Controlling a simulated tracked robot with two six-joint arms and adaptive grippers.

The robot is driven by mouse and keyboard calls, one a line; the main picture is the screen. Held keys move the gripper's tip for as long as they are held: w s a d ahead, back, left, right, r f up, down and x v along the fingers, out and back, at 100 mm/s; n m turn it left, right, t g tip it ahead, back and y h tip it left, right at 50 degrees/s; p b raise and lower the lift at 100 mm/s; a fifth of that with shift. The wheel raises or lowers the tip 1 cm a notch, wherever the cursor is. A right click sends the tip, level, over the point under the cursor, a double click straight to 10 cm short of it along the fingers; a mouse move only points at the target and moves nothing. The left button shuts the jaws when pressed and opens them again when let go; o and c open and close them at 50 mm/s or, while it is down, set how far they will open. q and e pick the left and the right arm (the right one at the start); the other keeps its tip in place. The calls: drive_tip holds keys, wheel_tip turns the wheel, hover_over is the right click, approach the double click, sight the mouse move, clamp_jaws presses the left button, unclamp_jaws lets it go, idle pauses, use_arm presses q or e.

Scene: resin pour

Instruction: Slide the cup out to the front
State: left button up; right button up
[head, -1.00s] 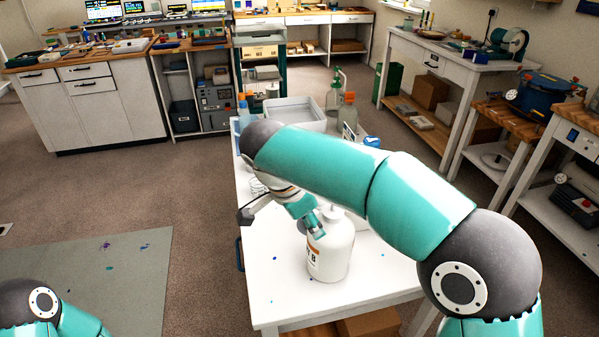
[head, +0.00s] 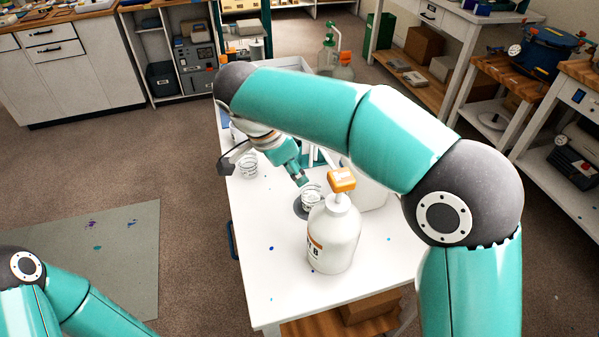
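A clear cup (head: 311,193) with dark markings stands on a dark round disc (head: 300,209) on the white table (head: 268,235). It is just behind a white bottle (head: 333,240) marked B, which hides part of the disc. A second clear cup (head: 247,163) stands further back on the left. My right gripper (head: 304,180) points down at the nearer cup, its teal finger close to the rim. Whether it touches the cup, and how far its fingers are apart, I cannot tell. My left arm shows at lower left, but its gripper is out of frame.
The bottle's orange pump head (head: 342,180) rises beside my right gripper. Another white container (head: 371,193) stands behind the bottle, partly hidden by my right arm. The table's front left is bare apart from small coloured spots. Clear bottles with green and orange tops (head: 344,66) stand at the back.

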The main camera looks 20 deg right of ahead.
sight(315, 201)
drive_tip(key=x, duration=1.7)
drive_tip(key=shift+a+r, duration=0.1)
clamp_jaws()
